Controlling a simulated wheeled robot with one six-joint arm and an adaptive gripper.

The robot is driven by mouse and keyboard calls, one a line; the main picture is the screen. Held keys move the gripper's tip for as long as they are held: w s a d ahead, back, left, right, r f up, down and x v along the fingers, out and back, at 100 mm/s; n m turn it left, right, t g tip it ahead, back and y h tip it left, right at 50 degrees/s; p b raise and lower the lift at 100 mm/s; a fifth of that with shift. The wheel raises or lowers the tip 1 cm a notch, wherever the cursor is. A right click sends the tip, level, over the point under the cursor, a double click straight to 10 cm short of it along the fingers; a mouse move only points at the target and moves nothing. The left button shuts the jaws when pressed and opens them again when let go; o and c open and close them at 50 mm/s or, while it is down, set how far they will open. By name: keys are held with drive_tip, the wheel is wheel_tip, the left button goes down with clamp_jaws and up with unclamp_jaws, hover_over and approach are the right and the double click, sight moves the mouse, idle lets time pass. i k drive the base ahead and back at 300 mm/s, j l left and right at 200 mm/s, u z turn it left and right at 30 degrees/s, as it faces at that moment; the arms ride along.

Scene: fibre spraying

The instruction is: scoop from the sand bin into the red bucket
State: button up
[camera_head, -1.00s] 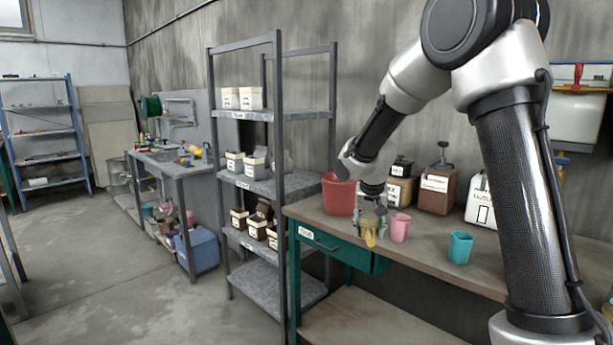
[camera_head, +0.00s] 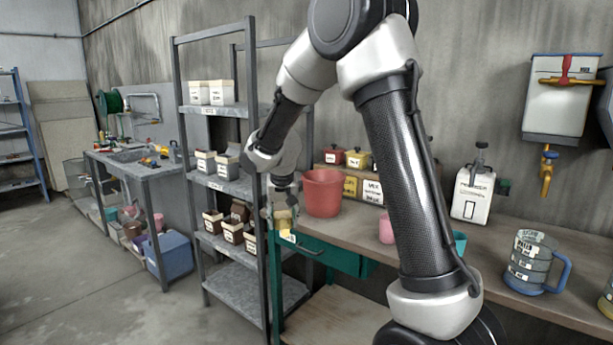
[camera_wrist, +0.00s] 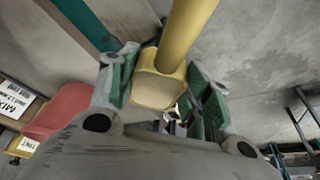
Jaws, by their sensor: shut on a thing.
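My gripper (camera_head: 283,208) is shut on a yellow scoop (camera_wrist: 185,35). In the wrist view the scoop sits between the green finger pads, and a flat tan face shows at its near end (camera_wrist: 155,90); I cannot tell whether this is sand. The red bucket (camera_head: 322,193) stands upright on the workbench, just right of my gripper and apart from it. Part of its red wall shows at the left of the wrist view (camera_wrist: 58,110). I cannot make out which container is the sand bin; small labelled bins (camera_head: 232,231) stand on the grey shelf, their labels unreadable.
The grey shelf rack (camera_head: 180,120) stands close left of the workbench (camera_head: 345,225). A labelled mix box (camera_head: 372,192), a pink cup (camera_head: 387,230), a teal cup (camera_head: 460,243) and a blue-handled jug (camera_head: 535,262) are on the bench. The floor at left is open.

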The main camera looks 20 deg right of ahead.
sight(323, 189)
drive_tip(key=i+u, duration=0.1)
drive_tip(key=i+j+z, duration=0.35)
drive_tip(key=i, duration=0.25)
drive_tip(key=i+j+z, duration=0.3)
drive_tip(key=i, duration=0.25)
drive_tip(key=l+u, duration=0.1)
drive_tip(key=j+z, duration=0.1)
drive_tip(key=l, duration=0.25)
